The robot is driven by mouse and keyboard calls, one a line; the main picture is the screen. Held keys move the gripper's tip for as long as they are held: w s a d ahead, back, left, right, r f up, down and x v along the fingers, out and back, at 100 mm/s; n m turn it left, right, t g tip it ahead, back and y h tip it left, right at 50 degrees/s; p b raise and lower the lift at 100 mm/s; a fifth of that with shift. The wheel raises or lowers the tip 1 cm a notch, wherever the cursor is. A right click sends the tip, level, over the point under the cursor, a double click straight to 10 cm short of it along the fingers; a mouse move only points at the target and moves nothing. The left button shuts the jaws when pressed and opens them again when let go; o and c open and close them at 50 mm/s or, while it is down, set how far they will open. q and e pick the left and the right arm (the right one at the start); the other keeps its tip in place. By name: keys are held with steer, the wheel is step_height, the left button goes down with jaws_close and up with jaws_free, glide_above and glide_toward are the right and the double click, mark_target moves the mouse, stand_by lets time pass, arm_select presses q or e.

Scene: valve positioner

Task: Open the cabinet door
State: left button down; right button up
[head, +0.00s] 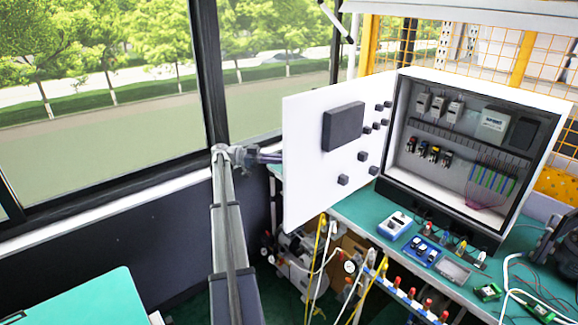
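My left gripper (271,157) is at the door's free left edge, about mid-height. Its fingertips are small and partly hidden at or behind that edge, so I cannot tell whether they touch or grip it. My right gripper is not in view.
The green bench (352,208) carries a blue-white meter (394,225), small modules and wires in front of the cabinet. Cables hang below the door. Windows stand behind my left arm. Another green table (85,300) is at lower left.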

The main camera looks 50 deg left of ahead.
arm_select(q)
steer(key=shift+w+a+f, duration=0.1)
steer(key=shift+w+a, duration=0.15)
steer(key=shift+w, duration=0.2)
